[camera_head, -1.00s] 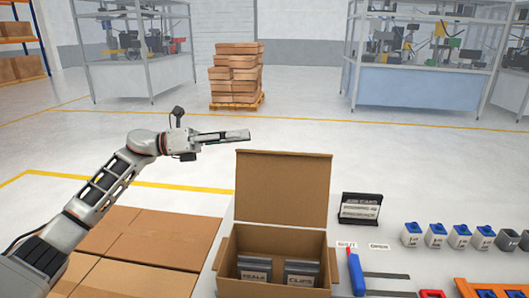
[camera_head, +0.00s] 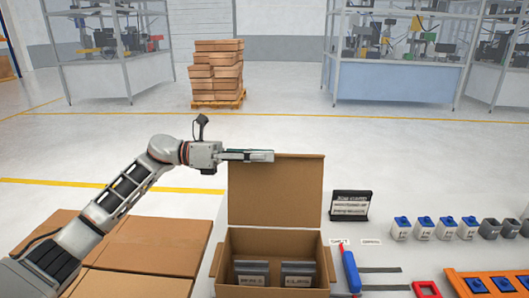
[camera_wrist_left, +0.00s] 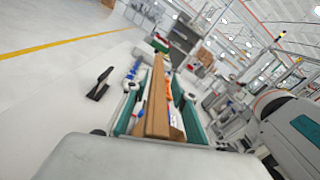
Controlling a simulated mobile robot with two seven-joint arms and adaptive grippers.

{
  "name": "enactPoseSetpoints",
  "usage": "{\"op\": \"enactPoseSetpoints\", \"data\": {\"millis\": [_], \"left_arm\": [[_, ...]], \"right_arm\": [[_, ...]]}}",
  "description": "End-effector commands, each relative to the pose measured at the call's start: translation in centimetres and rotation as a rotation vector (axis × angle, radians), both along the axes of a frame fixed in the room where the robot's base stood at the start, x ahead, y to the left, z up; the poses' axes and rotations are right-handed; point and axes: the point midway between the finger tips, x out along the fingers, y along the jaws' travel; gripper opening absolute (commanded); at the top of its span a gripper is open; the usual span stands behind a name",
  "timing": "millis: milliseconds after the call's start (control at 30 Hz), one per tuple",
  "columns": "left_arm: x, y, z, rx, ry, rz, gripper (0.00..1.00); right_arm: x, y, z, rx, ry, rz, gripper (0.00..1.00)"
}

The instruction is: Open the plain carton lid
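The plain brown carton (camera_head: 270,242) stands open in the head view, with its lid (camera_head: 276,194) upright at the back. Two grey labelled stacks (camera_head: 252,273) (camera_head: 297,273) sit inside it. My left gripper (camera_head: 268,156) is at the lid's top edge, towards its left half. In the left wrist view, its two teal fingers (camera_wrist_left: 157,88) are spread, one on each side of the lid's brown edge (camera_wrist_left: 158,120). A gap shows between the left finger and the lid; contact on the right side is unclear. My right gripper is out of view.
Closed brown cartons (camera_head: 140,242) lie left of the open carton. To its right are a black label stand (camera_head: 350,205), a blue-and-red tool (camera_head: 350,270), several blue-topped small containers (camera_head: 446,227) and orange trays (camera_head: 492,284).

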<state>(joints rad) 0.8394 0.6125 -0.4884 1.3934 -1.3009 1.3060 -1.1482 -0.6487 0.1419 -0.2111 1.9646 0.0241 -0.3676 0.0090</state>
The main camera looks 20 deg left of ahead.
Motion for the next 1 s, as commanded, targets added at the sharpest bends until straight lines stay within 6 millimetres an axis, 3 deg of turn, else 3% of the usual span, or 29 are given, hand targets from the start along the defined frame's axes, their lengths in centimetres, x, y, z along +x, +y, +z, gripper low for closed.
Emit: {"op": "enactPoseSetpoints", "data": {"millis": [367,467,500,767,1000], "left_arm": [[0.2,-0.7,-0.1,0.001,0.0,0.002,0.27],[0.2,-0.7,-0.1,0.001,0.0,0.002,0.04],[0.2,-0.7,-0.1,0.001,0.0,0.002,0.0],[0.0,-0.7,-0.1,0.004,-0.019,0.001,0.0],[-0.9,-0.9,0.0,0.025,-0.123,0.0,0.0]], "right_arm": [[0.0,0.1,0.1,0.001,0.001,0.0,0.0],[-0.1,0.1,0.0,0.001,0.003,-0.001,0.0],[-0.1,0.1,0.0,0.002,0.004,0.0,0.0],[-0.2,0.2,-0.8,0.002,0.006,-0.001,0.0],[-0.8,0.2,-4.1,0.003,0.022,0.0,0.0]]}}
